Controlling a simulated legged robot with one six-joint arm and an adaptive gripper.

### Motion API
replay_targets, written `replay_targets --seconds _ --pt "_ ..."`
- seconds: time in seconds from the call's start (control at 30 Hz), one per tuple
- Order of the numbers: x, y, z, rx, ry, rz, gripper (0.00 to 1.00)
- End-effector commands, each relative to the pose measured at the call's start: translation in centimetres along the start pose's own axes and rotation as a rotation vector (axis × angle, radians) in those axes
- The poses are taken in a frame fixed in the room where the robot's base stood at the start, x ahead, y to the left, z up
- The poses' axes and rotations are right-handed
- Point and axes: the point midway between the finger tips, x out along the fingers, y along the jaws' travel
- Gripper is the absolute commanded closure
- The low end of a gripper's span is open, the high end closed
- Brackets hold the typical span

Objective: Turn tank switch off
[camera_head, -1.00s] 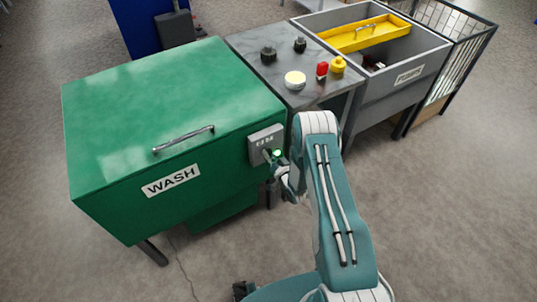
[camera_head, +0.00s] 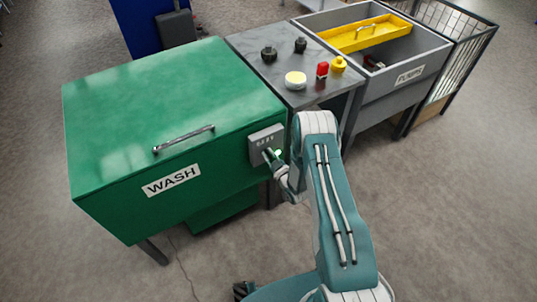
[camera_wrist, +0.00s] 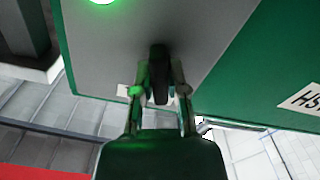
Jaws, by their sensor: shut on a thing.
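The green tank (camera_head: 160,110) marked WASH stands at the left in the head view, lid down. A grey switch box (camera_head: 262,138) is on its right front corner, with a lit green lamp. In the wrist view the box's grey face (camera_wrist: 110,40) fills the top, with the green lamp (camera_wrist: 103,2) at its edge. A dark switch lever (camera_wrist: 158,72) sticks out of it. My gripper (camera_wrist: 160,92) is shut on this lever, one finger on each side. In the head view my gripper (camera_head: 273,160) is at the box, partly hidden by my arm.
A grey table (camera_head: 335,97) beside the tank holds black knobs, a white-yellow disc (camera_head: 295,79), a red block (camera_head: 322,69) and a yellow piece (camera_head: 338,64). A grey basin (camera_head: 385,88) with a yellow tray (camera_head: 360,36) stands beyond. The floor in front is clear.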

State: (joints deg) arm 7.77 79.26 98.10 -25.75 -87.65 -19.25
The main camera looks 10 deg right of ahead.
Motion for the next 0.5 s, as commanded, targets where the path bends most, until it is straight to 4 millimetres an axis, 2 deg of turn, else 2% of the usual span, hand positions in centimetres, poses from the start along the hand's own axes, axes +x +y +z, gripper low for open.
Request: replay_targets --seconds 0.2,0.5 --pt "0.04 -0.10 0.04 -0.112 -0.002 -0.001 1.00" --pt "0.04 -0.17 0.05 -0.179 -0.002 -0.002 1.00"
